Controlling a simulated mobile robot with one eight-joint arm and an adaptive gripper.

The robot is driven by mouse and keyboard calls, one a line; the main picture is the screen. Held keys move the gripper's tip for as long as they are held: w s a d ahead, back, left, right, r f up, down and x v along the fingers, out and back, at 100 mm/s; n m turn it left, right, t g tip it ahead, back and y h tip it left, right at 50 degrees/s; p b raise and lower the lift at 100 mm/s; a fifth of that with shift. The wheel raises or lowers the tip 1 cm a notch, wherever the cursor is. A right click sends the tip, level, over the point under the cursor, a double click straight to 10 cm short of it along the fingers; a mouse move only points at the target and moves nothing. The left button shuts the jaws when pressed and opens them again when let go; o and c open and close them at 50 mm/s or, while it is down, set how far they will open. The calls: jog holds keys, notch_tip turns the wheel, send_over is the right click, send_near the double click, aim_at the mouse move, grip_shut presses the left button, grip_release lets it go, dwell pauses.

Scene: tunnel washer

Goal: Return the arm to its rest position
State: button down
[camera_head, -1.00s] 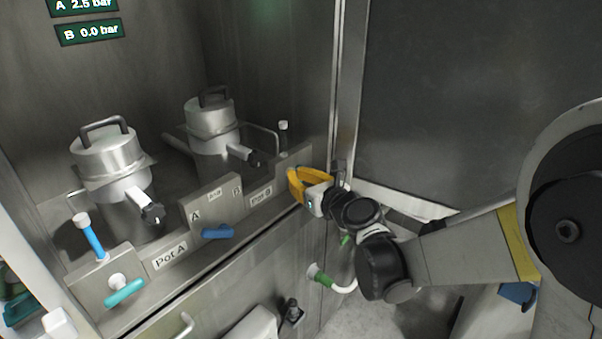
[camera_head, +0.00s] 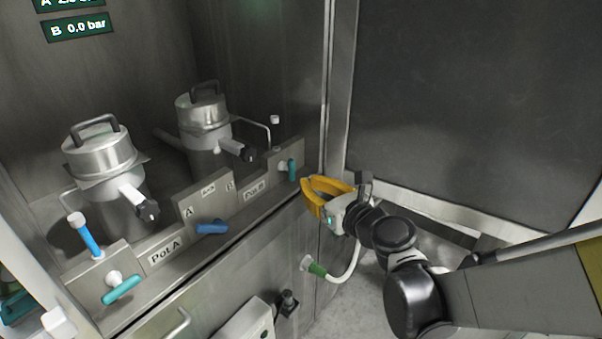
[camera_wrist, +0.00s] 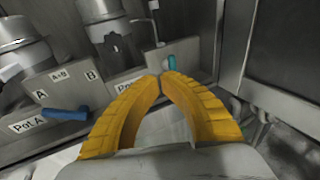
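My gripper (camera_head: 307,184) has yellow ribbed fingers and is in front of the right end of the valve panel, clear of it. In the wrist view, my gripper (camera_wrist: 162,77) has its two bowed fingers meeting at the tips, with nothing held between them. My arm runs from the gripper toward the lower right of the head view. The teal handle of Pot B (camera_head: 292,170) is just beyond the fingertips and apart from them; it also shows in the wrist view (camera_wrist: 172,62).
Two metal pots (camera_head: 104,160) (camera_head: 205,125) stand behind the panel. A blue handle (camera_head: 212,228) and Pot A's teal handle (camera_head: 122,290) stick out. A dark panel (camera_head: 450,100) stands at the right.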

jog(key=shift+s+d, duration=0.1)
jog(key=shift+s, duration=0.15)
jog(key=s+d+f+n+g+h, duration=0.2)
jog(key=s+d+n, duration=0.6)
jog(key=n, duration=0.6)
jog(key=s+d+f+n+g+h, duration=0.3)
jog(key=s+d+n+h, duration=0.3)
jog(key=s+d+n, duration=0.3)
jog(key=s+n+g, duration=0.1)
jog(key=s+n, duration=0.3)
jog(key=n, duration=0.2)
jog(key=shift+s+n+g+h, duration=0.15)
jog(key=shift+n+g+h, duration=0.15)
jog(key=shift+g, duration=0.1)
jog(key=shift+a, duration=0.1)
